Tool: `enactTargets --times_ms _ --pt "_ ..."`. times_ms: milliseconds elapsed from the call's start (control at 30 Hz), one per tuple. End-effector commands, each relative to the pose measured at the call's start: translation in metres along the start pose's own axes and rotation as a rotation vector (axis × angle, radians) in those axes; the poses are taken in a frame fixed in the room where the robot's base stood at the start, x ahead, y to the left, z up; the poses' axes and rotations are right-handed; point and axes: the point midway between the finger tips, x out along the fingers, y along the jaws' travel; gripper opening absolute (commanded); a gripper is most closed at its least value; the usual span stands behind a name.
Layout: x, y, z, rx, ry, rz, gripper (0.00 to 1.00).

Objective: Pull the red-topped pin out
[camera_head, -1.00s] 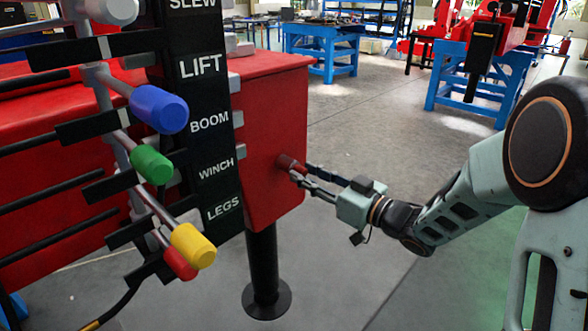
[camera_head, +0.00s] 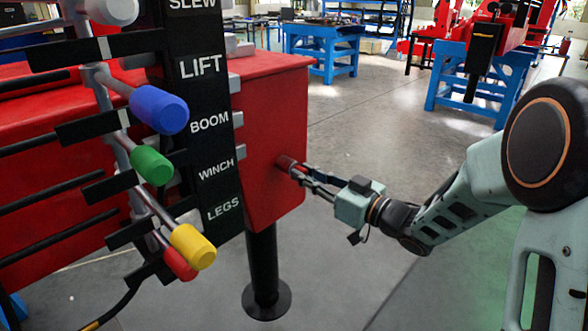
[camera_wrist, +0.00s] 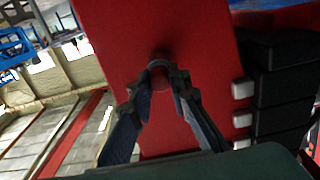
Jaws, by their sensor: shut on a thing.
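The red-topped pin (camera_head: 286,162) sticks out of the side face of the red beam end (camera_head: 275,110), above the black leg. In the wrist view the round dark red pin top (camera_wrist: 159,66) shows between the fingertips, against the red face. My gripper (camera_head: 295,170) is shut on the pin, with one finger on each side; it also shows in the wrist view (camera_wrist: 158,78). How far the pin sits in the beam is hidden.
Levers with blue (camera_head: 158,109), green (camera_head: 152,165) and yellow (camera_head: 193,246) knobs stand at the left by the black label panel (camera_head: 206,120). A black leg (camera_head: 264,265) stands below the beam. The floor to the right is clear; blue stands (camera_head: 325,50) are farther back.

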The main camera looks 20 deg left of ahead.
Motion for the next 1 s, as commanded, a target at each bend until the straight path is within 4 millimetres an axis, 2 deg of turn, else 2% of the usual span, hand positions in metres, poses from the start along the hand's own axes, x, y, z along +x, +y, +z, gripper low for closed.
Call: enactTargets --times_ms 1000 --pt "-0.049 0.001 -0.001 -0.001 0.001 0.002 0.0"
